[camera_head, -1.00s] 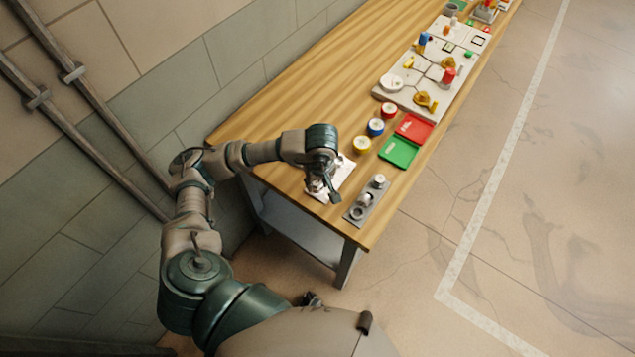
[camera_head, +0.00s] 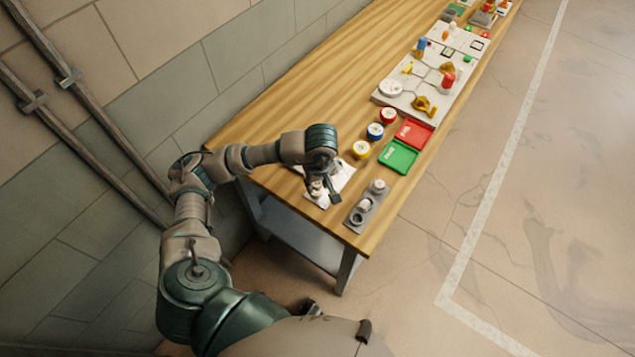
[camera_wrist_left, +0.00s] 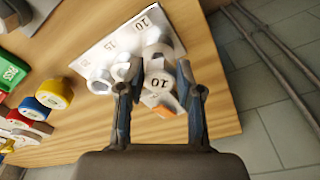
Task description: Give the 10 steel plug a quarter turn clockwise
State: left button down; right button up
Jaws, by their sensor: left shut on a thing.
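The 10 steel plug (camera_wrist_left: 158,84) is a pale piece marked "10" and sits between the fingers of my left gripper (camera_wrist_left: 160,92) in the left wrist view. The fingers are shut on it from both sides. A small orange part (camera_wrist_left: 169,104) shows beside its lower edge. In the head view my left gripper (camera_head: 325,190) is low over the white sheet (camera_head: 343,174) and hides the plug. My right gripper is not in view.
A grey block (camera_head: 358,217) with pale round fittings stands right of the gripper near the table's corner. Yellow, blue and red round pieces (camera_head: 375,131), a green tray (camera_head: 398,157) and a red tray (camera_head: 414,133) lie farther along the wooden table (camera_head: 285,105). The wall is at left.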

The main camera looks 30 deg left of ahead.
pick_arm(q)
jog(key=shift+n, duration=0.3)
jog(key=n, duration=0.5)
jog(key=shift+r+g+p, duration=0.1)
jog(key=shift+g+p, duration=0.2)
jog(key=shift+p, duration=0.1)
jog(key=n, duration=0.3)
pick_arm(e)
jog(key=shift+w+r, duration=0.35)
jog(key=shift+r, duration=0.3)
pick_arm(q)
jog(key=shift+w, duration=0.1)
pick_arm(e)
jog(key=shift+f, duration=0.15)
pick_arm(q)
jog(key=shift+w+a+f+b, duration=0.1)
jog(key=shift+w+f+b, duration=0.25)
jog(key=shift+w, duration=0.05)
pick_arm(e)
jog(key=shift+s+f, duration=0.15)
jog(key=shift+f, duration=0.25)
pick_arm(q)
jog(key=shift+f+b, duration=0.25)
jog(key=shift+b, duration=0.1)
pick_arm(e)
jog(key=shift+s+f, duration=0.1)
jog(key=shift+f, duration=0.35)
